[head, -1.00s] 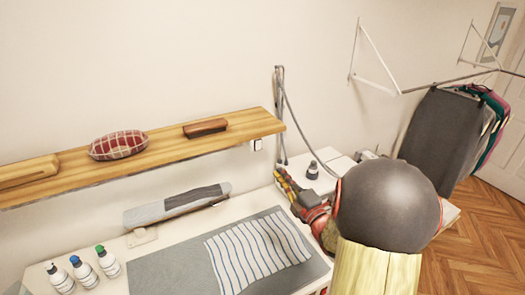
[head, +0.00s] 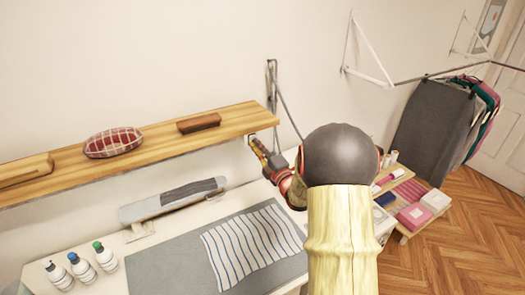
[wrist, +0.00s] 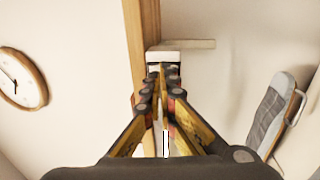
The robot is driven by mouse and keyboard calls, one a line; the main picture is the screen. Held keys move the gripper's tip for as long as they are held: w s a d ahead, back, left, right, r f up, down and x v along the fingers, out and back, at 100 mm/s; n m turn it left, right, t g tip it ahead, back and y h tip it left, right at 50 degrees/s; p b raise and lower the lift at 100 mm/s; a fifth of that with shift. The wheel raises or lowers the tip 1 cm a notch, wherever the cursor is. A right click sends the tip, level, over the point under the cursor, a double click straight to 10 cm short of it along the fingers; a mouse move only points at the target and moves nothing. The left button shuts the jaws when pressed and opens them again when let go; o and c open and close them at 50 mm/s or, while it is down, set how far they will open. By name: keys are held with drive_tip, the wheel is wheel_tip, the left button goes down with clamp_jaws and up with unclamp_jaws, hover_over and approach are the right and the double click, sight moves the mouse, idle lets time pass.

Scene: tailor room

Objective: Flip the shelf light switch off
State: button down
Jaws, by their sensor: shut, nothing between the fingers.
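My gripper (head: 253,143) is at the right end of the wooden shelf (head: 130,150), just below its edge and close to the wall. Its fingers are shut and empty. In the wrist view, the fingertips (wrist: 162,70) point at a small white block (wrist: 180,57) beside the shelf's wooden edge (wrist: 141,25). This block appears to be the light switch, and the fingertips cover part of it. I cannot tell whether they touch it or which way the switch is set. In the head view the fingers largely hide the switch.
A plaid pincushion (head: 113,142) and a brown wooden block (head: 198,123) lie on the shelf. Below, the table holds a small ironing board (head: 172,199), striped cloth (head: 252,238) and several bottles (head: 82,270).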

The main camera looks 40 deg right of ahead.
drive_tip(key=shift+w, duration=0.3)
drive_tip(key=shift+w+d+b, duration=0.1)
drive_tip(key=shift+b, duration=0.35)
drive_tip(key=shift+w+r+g+b, duration=0.15)
drive_tip(key=shift+r+g+b, duration=0.15)
drive_tip(key=shift+r+b, duration=0.45)
drive_tip(key=shift+f+b, duration=0.35)
drive_tip(key=shift+b, duration=0.1)
drive_tip(key=shift+w+r, duration=0.1)
drive_tip(key=shift+r, duration=0.05)
